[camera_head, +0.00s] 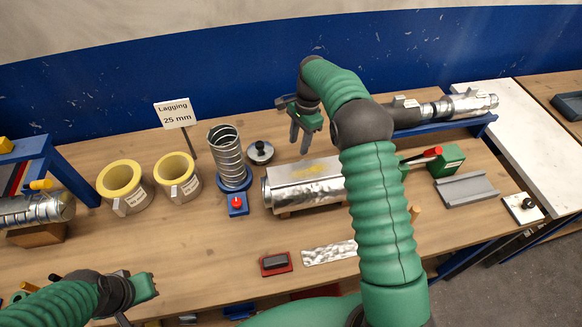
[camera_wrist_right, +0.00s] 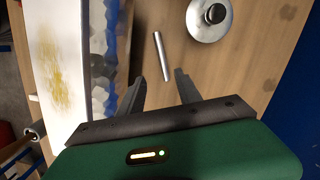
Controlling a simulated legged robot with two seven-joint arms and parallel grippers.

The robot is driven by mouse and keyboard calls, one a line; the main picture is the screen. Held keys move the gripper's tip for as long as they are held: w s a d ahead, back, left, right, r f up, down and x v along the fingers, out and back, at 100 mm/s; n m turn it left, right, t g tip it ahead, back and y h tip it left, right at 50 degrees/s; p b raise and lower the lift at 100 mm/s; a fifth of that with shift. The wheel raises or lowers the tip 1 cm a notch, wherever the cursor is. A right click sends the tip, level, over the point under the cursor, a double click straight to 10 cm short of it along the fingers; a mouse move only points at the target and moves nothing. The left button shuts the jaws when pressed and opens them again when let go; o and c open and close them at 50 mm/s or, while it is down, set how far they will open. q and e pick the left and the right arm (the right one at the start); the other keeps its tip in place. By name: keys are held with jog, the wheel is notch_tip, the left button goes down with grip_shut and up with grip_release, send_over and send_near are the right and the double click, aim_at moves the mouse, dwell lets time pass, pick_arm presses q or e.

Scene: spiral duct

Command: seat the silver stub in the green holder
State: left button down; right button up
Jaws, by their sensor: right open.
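The silver stub, a slim grey rod (camera_wrist_right: 161,56), lies on the wooden bench in the right wrist view, just beyond and between my right fingertips. I cannot make it out in the head view. My right gripper (camera_head: 299,143) is open and empty, pointing down behind the silver duct; its two fingers also show in the wrist view (camera_wrist_right: 159,78). A green block (camera_head: 452,158) with a red-tipped lever stands at the right; I cannot tell whether it is the green holder. My left gripper (camera_head: 140,289) is at the lower left, its fingers unclear.
The silver duct (camera_head: 300,182) lies close to my right gripper. A round lidded metal piece (camera_head: 260,152) sits near the stub, left of the gripper. A spiral duct (camera_head: 226,150) stands upright farther left, beside yellow-rimmed rings (camera_head: 178,178). A grey channel (camera_head: 466,190) lies at right.

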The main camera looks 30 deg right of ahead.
jog(key=f, duration=0.2)
jog(key=w+f, duration=0.1)
jog(key=f, duration=0.3)
jog(key=shift+w+a, duration=0.25)
jog(key=shift+w, duration=0.05)
jog(key=f, duration=0.1)
jog(key=a+f+p, duration=0.1)
jog(key=s+f+p, duration=0.1)
jog(key=shift+a, duration=0.35)
jog(key=shift+s+a+f, duration=0.15)
jog(key=shift+s+f, duration=0.05)
jog(key=shift+f, duration=0.35)
jog(key=shift+w+f, duration=0.2)
jog(key=shift+c, duration=1.4)
pick_arm(q)
jog(key=shift+w+d+r, duration=0.1)
jog(key=shift+w+r, duration=0.45)
jog(key=shift+r, duration=0.35)
pick_arm(e)
grip_shut()
